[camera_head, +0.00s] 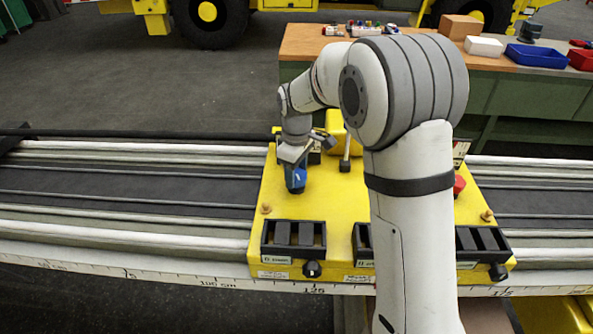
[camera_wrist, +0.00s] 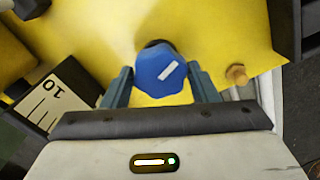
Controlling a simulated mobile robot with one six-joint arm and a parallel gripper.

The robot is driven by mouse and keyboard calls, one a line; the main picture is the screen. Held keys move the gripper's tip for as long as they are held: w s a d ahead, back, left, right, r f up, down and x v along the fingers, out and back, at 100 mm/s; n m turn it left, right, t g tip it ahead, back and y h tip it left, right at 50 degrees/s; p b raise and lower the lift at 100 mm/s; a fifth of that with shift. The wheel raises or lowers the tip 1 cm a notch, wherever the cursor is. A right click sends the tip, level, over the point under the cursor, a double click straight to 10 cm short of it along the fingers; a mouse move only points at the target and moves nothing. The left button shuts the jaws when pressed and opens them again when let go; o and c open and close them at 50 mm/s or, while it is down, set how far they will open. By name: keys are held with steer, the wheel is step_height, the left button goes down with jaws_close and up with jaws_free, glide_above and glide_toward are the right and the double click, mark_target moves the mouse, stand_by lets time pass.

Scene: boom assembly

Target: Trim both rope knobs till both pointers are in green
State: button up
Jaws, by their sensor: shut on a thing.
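A blue knob (camera_wrist: 158,76) with a white line on top sits on the yellow panel (camera_head: 330,205). The line slants up to the right in the wrist view. My gripper (camera_wrist: 161,88) is shut on this knob, one finger on each side; in the head view the gripper (camera_head: 296,168) points down onto it at the panel's left. A red knob (camera_head: 459,186) shows partly at the right, beside my arm. My arm hides the panel's middle right.
A dark upright lever (camera_head: 346,156) stands right of the gripper. Slotted black boxes (camera_head: 293,238) line the panel's front edge. A small tan peg (camera_wrist: 237,74) stands near the panel's corner. A workbench (camera_head: 310,42) with trays is behind.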

mark_target(297, 173)
steer(key=c, duration=0.3)
steer(key=shift+m+b, duration=0.3)
steer(key=shift+m, duration=1.7)
steer(key=o, duration=0.9)
steer(key=shift+o, duration=0.2)
steer(key=shift+r, duration=0.1)
step_height(297, 173, up, 8)
steer(key=shift+f+b, duration=0.15)
steer(key=shift+b, duration=0.15)
